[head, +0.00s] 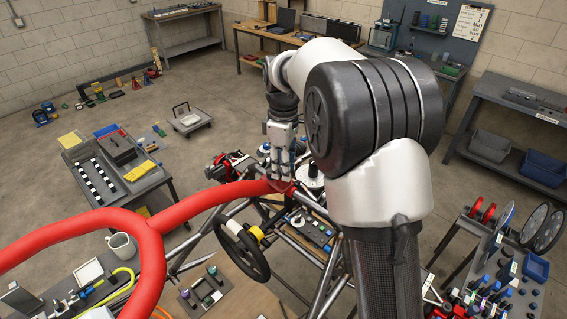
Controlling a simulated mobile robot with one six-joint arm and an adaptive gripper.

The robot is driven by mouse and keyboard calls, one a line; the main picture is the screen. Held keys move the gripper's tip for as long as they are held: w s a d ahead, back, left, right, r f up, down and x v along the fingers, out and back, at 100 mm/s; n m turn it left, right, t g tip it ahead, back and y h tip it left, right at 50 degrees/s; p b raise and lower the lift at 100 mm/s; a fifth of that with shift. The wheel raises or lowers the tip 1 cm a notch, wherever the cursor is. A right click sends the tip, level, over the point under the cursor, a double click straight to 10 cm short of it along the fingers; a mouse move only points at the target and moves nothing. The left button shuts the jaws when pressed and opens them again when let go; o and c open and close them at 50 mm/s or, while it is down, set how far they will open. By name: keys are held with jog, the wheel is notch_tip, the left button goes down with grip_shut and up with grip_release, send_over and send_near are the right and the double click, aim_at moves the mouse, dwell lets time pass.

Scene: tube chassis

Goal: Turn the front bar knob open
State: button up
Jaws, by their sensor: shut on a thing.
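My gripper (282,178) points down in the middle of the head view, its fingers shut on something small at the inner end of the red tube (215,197). The held thing is at the place of the front bar knob, but the fingers hide most of it, so its shape and how far it is turned cannot be told. A bit of red shows around the fingertips. The chassis (328,262) of grey and red tubes spreads below and to the left of my gripper.
A black steering wheel (243,250) and a control panel (311,230) sit close below my gripper. A white mug (121,246) stands at lower left. A cart (118,165) is at left; a bench with wheels and knobs (500,262) is at right. Open floor lies behind.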

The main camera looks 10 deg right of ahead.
jog(key=m+p, duration=0.1)
jog(key=m, duration=0.3)
jog(key=shift+m, duration=0.3)
jog(key=m+p, duration=0.1)
jog(key=m, duration=0.2)
jog(key=shift+m, duration=0.3)
jog(key=m+p, duration=0.1)
jog(key=m, duration=0.2)
jog(key=shift+m, duration=2.1)
jog(key=o, duration=1.1)
jog(key=shift+c, duration=0.2)
notch_tip(320, 180, up, 12)
